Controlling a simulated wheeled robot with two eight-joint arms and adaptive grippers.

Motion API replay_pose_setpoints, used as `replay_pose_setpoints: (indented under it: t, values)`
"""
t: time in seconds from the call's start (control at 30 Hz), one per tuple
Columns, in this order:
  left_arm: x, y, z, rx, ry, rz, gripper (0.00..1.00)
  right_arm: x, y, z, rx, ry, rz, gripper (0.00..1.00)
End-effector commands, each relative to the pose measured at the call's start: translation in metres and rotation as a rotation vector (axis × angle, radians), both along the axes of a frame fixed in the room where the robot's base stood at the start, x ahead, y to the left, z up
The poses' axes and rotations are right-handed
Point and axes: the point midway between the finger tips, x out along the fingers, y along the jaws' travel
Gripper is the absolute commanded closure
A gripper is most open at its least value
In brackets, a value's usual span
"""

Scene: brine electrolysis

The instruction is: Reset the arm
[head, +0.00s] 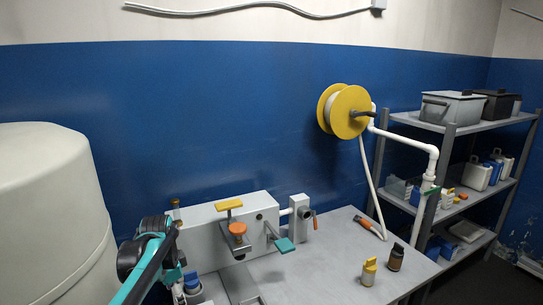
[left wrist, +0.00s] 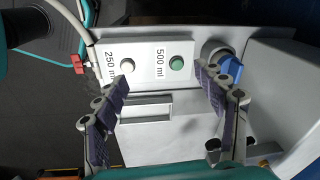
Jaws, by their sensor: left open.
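In the left wrist view my left gripper (left wrist: 165,76) is open, its two dark padded fingers spread wide with nothing between them. Beyond the fingers is a pale panel (left wrist: 152,76) marked "250 ml" and "500 ml". A white button (left wrist: 127,66) is by the 250 ml label and a green button (left wrist: 176,62) by the 500 ml label. The fingers appear apart from both buttons. In the head view my black and teal left arm comes in at the lower left, and its fingers cannot be made out there. My right gripper is in neither view.
A grey machine (head: 200,238) with yellow, orange and teal handles stands on the bench (head: 325,262). A large pale tank (head: 45,215) is at left. A yellow reel (head: 350,112) hangs on the wall.

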Motion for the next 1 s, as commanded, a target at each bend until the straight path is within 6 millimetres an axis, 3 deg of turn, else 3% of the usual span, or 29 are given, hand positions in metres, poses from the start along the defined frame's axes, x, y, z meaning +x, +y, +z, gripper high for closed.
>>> replay_pose_setpoints:
  t: [0.17,0.33,0.6,0.8,1.0]
  values:
    - [-0.035,-0.020,0.017,-0.014,-0.080,0.132,0.29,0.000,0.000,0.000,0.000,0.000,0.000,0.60]
    - [-0.089,-0.044,0.027,-0.060,-0.196,0.328,0.29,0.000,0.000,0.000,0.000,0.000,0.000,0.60]
    - [-0.173,-0.075,0.009,-0.210,-0.381,0.651,0.29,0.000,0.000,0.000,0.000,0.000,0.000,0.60]
    - [-0.208,-0.086,-0.013,-0.314,-0.458,0.804,0.29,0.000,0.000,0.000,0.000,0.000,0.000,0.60]
    - [-0.215,-0.088,-0.020,-0.347,-0.477,0.847,0.29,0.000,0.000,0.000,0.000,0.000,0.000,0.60]
